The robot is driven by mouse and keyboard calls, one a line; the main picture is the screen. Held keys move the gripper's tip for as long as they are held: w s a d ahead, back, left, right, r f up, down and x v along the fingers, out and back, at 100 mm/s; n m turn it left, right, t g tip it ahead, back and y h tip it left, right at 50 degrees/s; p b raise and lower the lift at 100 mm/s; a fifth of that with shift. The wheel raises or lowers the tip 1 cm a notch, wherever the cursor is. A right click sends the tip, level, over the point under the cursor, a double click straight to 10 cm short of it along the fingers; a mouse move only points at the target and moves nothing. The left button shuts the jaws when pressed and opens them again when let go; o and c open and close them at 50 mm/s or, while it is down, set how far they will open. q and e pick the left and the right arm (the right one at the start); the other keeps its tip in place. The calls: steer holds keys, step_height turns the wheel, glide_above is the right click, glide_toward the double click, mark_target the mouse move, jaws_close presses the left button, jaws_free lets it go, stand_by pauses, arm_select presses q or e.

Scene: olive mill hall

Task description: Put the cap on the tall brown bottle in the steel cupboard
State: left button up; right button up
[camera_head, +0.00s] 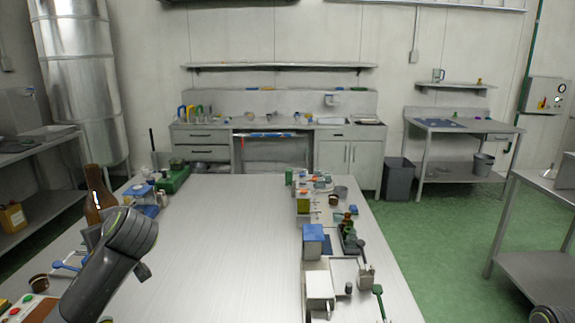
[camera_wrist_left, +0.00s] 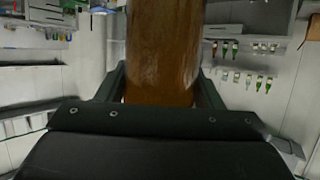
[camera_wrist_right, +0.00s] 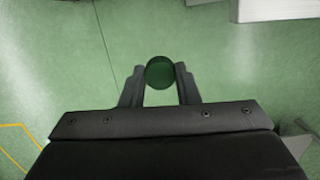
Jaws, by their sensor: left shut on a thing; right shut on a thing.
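A tall brown bottle (camera_head: 97,190) stands roughly upright at the left of the head view, partly behind my left arm. In the left wrist view the bottle (camera_wrist_left: 163,45) lies between the fingers of my left gripper (camera_wrist_left: 162,88), which is shut on it. My right gripper (camera_wrist_right: 159,71) is shut on a round dark green cap (camera_wrist_right: 160,74), held over green floor. Only a bit of my right arm shows at the lower right of the head view; the cap is out of that view. A steel cupboard (camera_head: 347,165) with two closed doors stands at the back wall.
A long steel table (camera_head: 230,230) fills the middle, its centre bare. Small items line its right edge, including a blue-topped box (camera_head: 313,240). A grey bin (camera_head: 398,176) and a side table (camera_head: 465,126) stand back right. Green floor lies open at right.

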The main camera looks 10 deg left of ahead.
arm_select(q)
steer(key=d+r+m+t+h, duration=0.4)
steer(key=d+m+t+h, duration=0.4)
steer(key=d, duration=0.7)
steer(key=d+f+m+h, duration=0.2)
steer(key=d+f, duration=0.1)
steer(key=d, duration=0.5)
steer(key=d+f+m+h, duration=0.2)
steer(key=d+f, duration=0.1)
steer(key=d, duration=0.5)
steer(key=shift+w+d+m, duration=0.2)
steer(key=shift+d+m, duration=0.05)
steer(key=shift+m, duration=0.05)
steer(key=s+d+f+m+g+h, duration=0.3)
steer(key=d+f+m+g+h, duration=0.3)
steer(key=f, duration=0.4)
steer(key=s+d+f+m+g+h, duration=0.4)
steer(key=d+f+m+g+h, duration=0.3)
steer(key=f+m, duration=0.3)
steer(key=shift+d+m+h, duration=0.3)
steer(key=shift+d+m, duration=0.3)
steer(key=shift+d, duration=0.3)
